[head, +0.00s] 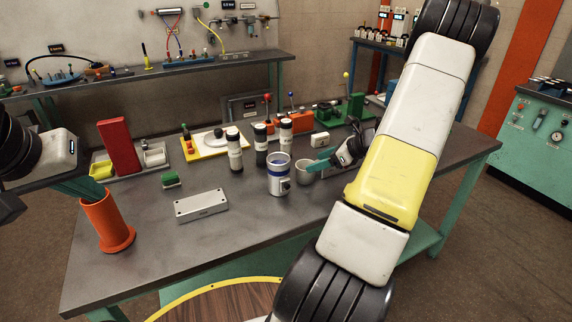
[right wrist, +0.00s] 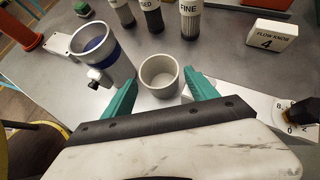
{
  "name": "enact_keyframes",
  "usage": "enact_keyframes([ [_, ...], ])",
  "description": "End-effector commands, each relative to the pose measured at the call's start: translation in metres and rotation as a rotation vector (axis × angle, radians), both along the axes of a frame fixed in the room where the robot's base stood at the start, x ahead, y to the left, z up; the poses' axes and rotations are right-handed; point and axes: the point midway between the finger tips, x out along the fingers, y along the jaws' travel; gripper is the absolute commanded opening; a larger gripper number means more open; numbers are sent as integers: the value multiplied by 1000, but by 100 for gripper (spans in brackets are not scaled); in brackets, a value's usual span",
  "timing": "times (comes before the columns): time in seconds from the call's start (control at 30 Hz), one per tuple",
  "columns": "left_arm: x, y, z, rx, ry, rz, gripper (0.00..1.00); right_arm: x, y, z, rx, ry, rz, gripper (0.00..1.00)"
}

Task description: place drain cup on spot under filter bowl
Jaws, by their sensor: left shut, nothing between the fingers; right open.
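A small plain grey cup (head: 304,174), apparently the drain cup, stands upright on the table; it also shows in the right wrist view (right wrist: 160,90). My right gripper (right wrist: 160,82) is open, with one teal finger on each side of the cup and a narrow gap on both sides. A silver cylinder with a blue band and a side tap (head: 279,178), perhaps the filter bowl, stands just left of the cup; it is also in the right wrist view (right wrist: 106,62). I cannot make out the spot. My left gripper (head: 82,187) is shut and empty at the orange holder.
The orange holder (head: 106,228) stands at the table's left front. A grey box (head: 201,206) lies flat in the middle. Labelled bottles (head: 234,150) stand behind the cup. The front table strip is clear.

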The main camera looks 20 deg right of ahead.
Motion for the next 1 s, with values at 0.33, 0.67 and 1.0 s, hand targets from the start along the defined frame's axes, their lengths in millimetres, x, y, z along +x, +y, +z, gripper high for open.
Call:
enact_keyframes([
  [0.33,0,0,0,0,0,0,0,25,22,-23,0,0,1,67],
  [0.67,0,0,0,0,0,0,0,26,22,-23,0,0,3,44],
  [1.0,0,0,0,0,0,0,0,26,22,-22,-1,-1,3,15],
])
